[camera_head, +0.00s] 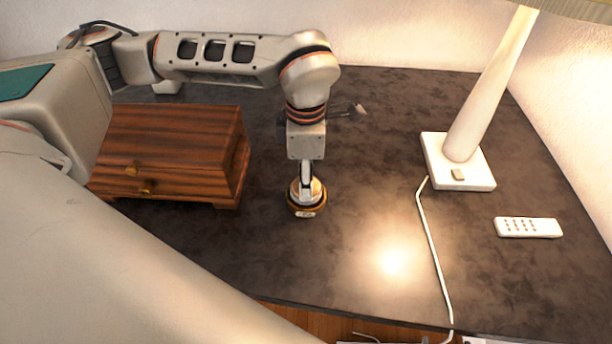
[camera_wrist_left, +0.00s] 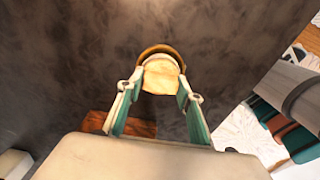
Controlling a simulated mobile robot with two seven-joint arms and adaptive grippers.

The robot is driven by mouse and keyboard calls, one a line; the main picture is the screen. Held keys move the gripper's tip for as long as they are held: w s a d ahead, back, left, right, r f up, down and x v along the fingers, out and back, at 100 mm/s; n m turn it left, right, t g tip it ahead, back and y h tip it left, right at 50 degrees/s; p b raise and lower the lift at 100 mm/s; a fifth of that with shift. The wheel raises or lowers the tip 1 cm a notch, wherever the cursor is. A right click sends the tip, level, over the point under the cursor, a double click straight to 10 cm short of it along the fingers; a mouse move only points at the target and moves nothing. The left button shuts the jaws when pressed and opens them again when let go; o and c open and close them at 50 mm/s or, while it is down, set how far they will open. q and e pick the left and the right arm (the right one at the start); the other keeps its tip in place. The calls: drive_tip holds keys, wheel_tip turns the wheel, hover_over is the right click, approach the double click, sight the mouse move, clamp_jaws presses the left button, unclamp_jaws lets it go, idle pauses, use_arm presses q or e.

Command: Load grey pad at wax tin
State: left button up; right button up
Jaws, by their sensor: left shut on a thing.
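The wax tin (camera_head: 307,209) is a low round tin with a gold-brown rim and a small white label on its near side. It stands on the dark table, right of the wooden box. My left gripper (camera_head: 305,186) points down over it, fingers shut on a pale block. In the left wrist view the block (camera_wrist_left: 161,76) looks cream and squarish between the fingertips (camera_wrist_left: 160,88), with the tin's rim (camera_wrist_left: 158,49) curving behind it. It appears to be the pad; no grey face shows. I cannot tell whether it touches the wax. My right gripper is out of view.
A wooden box (camera_head: 175,150) with brass knobs stands left of the tin. A white lamp (camera_head: 459,172) stands at the right, its cable (camera_head: 431,240) running to the table's front edge. The table between tin and cable is clear.

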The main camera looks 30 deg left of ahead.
use_arm(q)
drive_tip(key=shift+f, duration=0.4)
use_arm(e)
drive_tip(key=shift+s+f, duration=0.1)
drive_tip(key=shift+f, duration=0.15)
use_arm(q)
drive_tip(key=shift+f, duration=0.1)
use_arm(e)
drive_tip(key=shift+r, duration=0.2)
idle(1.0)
use_arm(q)
drive_tip(key=shift+r+p, duration=1.25)
drive_tip(key=shift+r, duration=0.8)
drive_tip(key=shift+r+p, duration=1)
drive_tip(key=shift+r, duration=0.6)
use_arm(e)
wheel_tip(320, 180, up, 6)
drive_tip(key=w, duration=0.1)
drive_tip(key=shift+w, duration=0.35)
